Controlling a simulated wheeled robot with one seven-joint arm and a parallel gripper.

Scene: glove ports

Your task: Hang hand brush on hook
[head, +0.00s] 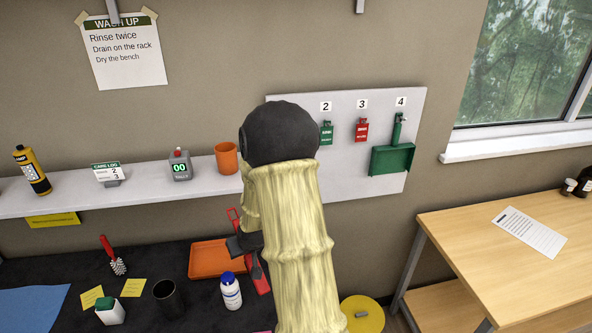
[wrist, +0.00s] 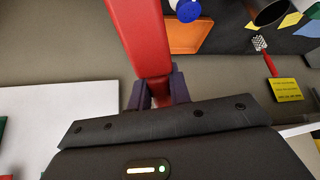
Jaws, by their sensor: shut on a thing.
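My gripper (wrist: 160,90) is shut on a red hand brush (wrist: 138,35), with one dark finger on each side of the handle. In the head view the red brush (head: 262,284) shows partly behind my arm, tilted, above the dark bench near the orange tray. Its bristles cannot be made out. A white hook board (head: 345,178) is on the wall to the right, with numbers 2, 3 and 4 visible. A green item (head: 327,133) is under 2 and a red item (head: 361,130) is under 3. A green dustpan (head: 392,159) hangs under 4. My arm hides the board's left part.
A wall shelf (head: 130,194) holds an orange cup (head: 227,158), a counter and a bottle. On the bench are an orange tray (head: 205,262), a white bottle (head: 230,291), a black cup (head: 168,297) and a red-handled bottle brush (head: 112,255). A wooden table (head: 510,250) stands right.

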